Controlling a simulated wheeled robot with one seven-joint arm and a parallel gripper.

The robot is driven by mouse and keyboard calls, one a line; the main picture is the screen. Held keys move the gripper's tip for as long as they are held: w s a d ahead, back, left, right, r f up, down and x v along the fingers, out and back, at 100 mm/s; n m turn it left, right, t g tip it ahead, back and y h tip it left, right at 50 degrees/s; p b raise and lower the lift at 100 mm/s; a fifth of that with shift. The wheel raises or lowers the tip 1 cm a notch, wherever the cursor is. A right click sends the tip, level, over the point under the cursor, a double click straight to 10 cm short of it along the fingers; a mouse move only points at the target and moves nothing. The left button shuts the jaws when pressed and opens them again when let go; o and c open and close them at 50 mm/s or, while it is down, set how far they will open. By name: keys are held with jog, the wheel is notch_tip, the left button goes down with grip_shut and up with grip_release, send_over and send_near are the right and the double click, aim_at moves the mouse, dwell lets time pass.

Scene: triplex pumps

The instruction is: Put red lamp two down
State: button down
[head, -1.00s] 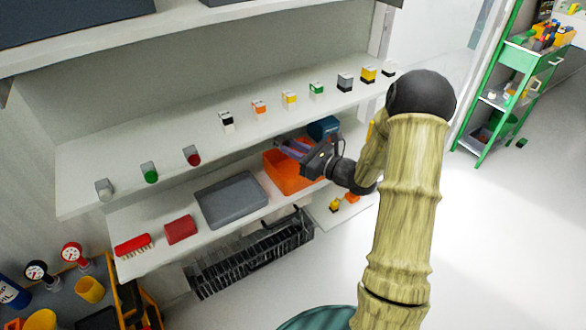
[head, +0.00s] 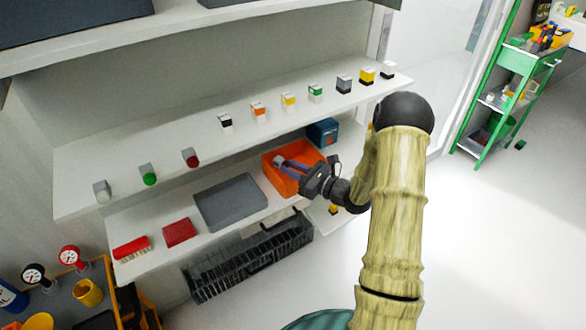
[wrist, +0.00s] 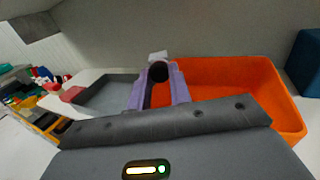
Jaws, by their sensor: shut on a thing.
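My gripper (head: 290,167) is over the orange bin (head: 310,154) on the lower shelf in the head view. In the wrist view its purple fingers are shut on a small piece, taken as red lamp two (wrist: 158,72), with a dark round end and a pale part behind it. No clear red shows on it. The orange bin (wrist: 235,80) lies under and to the right of the fingers there. Whether the piece touches the bin cannot be told. Another red lamp (head: 191,158) stands on the shelf above.
A grey tray (head: 230,202) lies left of the bin, and a blue box (head: 323,132) stands behind it. The upper shelf (head: 120,150) holds a row of small lamps and blocks above my gripper. A black rack (head: 250,265) hangs below.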

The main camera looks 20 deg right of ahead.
jog(key=shift+d+f+b, duration=0.15)
jog(key=shift+f+b, duration=0.2)
jog(key=shift+f, duration=0.1)
jog(key=shift+f, duration=0.15)
jog(key=c, duration=1.3)
grip_release()
jog(key=shift+r+p, duration=0.5)
jog(key=shift+r, duration=0.3)
jog(key=b+v, duration=0.1)
jog(key=v, duration=1.1)
jog(key=shift+f, duration=0.15)
